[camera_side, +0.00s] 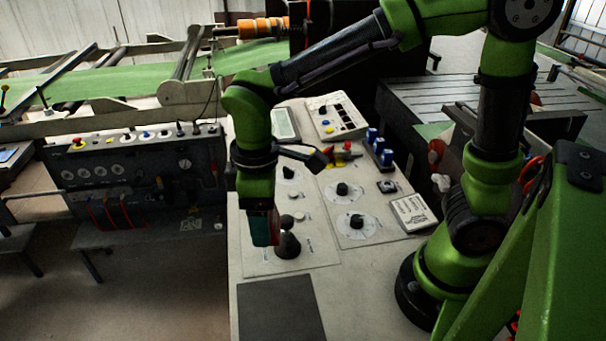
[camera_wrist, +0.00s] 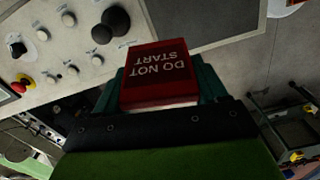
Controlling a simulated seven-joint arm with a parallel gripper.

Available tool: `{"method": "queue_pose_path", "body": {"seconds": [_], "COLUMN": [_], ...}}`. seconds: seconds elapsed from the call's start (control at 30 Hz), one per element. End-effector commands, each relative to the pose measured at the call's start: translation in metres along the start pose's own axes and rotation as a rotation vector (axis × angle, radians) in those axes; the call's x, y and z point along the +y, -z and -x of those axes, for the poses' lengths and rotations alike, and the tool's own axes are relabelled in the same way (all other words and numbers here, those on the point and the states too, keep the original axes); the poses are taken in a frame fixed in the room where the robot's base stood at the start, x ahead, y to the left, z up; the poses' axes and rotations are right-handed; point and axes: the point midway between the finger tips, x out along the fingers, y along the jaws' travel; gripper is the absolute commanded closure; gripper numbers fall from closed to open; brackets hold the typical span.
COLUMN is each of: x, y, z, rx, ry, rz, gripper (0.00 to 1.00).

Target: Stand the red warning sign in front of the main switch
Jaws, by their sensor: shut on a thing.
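The red warning sign, lettered DO NOT START, is held between the teal fingers of my gripper (camera_wrist: 162,84); its face (camera_wrist: 156,62) fills the middle of the wrist view. In the side view my gripper (camera_side: 262,226) points down over the front of the control desk, and a narrow red strip of the sign (camera_side: 275,228) shows. A large black knob (camera_side: 288,244), which looks like the main switch, is just right of the sign there. In the wrist view this knob (camera_wrist: 113,21) is beyond the sign, up and left. Whether the sign touches the desk is unclear.
The light desk panel (camera_side: 314,260) carries dials, small knobs and blue-topped parts (camera_side: 378,148). A dark mat (camera_side: 280,310) lies on the front of the desk, bare. A white labelled box (camera_side: 413,212) is at the right. A gauge panel (camera_side: 140,170) stands at the left.

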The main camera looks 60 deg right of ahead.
Motion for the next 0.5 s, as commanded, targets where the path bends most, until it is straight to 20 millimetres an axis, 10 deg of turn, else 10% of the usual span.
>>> {"method": "queue_pose_path", "body": {"seconds": [0.27,0.5], "x": [0.097,0.211], "y": [-0.002,-0.043], "z": [0.001,0.001], "rx": [0.003,0.004], "ry": [0.008,0.006], "rz": [-0.424,-0.929], "gripper": [0.59,0.59]}}
